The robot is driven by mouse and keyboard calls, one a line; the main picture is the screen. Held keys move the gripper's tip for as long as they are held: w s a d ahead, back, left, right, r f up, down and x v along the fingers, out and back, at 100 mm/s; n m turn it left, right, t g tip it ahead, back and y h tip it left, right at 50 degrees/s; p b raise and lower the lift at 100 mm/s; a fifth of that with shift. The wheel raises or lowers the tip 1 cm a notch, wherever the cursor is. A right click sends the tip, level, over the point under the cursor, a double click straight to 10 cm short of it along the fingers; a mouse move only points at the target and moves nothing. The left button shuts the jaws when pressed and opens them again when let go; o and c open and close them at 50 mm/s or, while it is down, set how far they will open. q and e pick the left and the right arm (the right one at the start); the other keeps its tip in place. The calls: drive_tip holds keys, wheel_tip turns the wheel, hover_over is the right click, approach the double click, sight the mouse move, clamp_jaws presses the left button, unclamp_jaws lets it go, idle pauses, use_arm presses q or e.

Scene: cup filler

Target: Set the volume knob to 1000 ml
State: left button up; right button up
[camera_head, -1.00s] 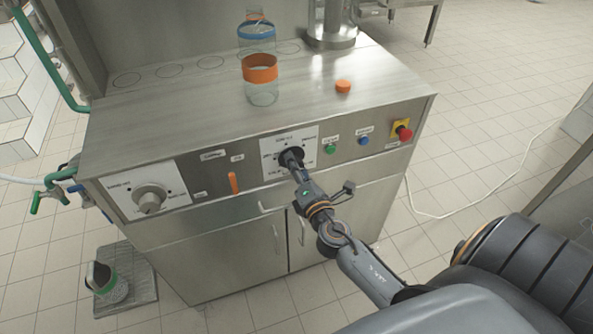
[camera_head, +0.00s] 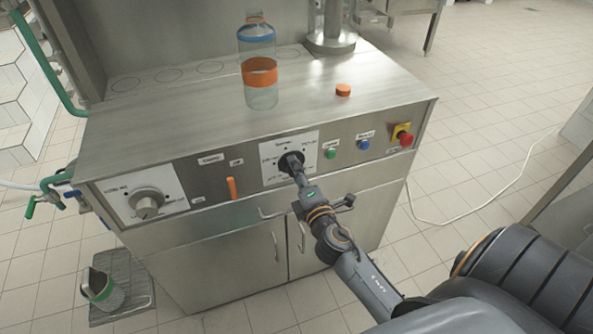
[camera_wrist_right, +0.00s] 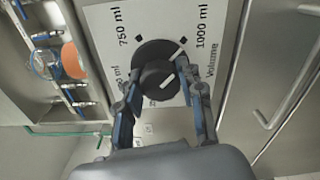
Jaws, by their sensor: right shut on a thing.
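The volume knob (camera_wrist_right: 157,73) is black and round, on a white label plate printed 750 ml, 1000 ml and Volume in the right wrist view. A white line on its base points up-right, toward the dot beside 1000 ml. My right gripper (camera_wrist_right: 161,98) has one finger on each side of the knob's grip and is shut on it. In the head view my right gripper (camera_head: 293,164) covers much of the knob on the middle white plate (camera_head: 308,143). My left gripper is not in view.
Another knob (camera_head: 147,205) sits on the left plate, with an orange lever (camera_head: 232,188) between. Green (camera_head: 330,153) and blue (camera_head: 363,145) buttons and a red emergency stop (camera_head: 405,139) are to the right. A clear bottle (camera_head: 259,98) and orange cap (camera_head: 343,90) stand on the steel top.

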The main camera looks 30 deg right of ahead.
drive_tip(key=o, duration=1.2)
drive_tip(key=shift+s, duration=0.15)
drive_tip(key=v, duration=0.7)
drive_tip(key=shift+s, duration=0.15)
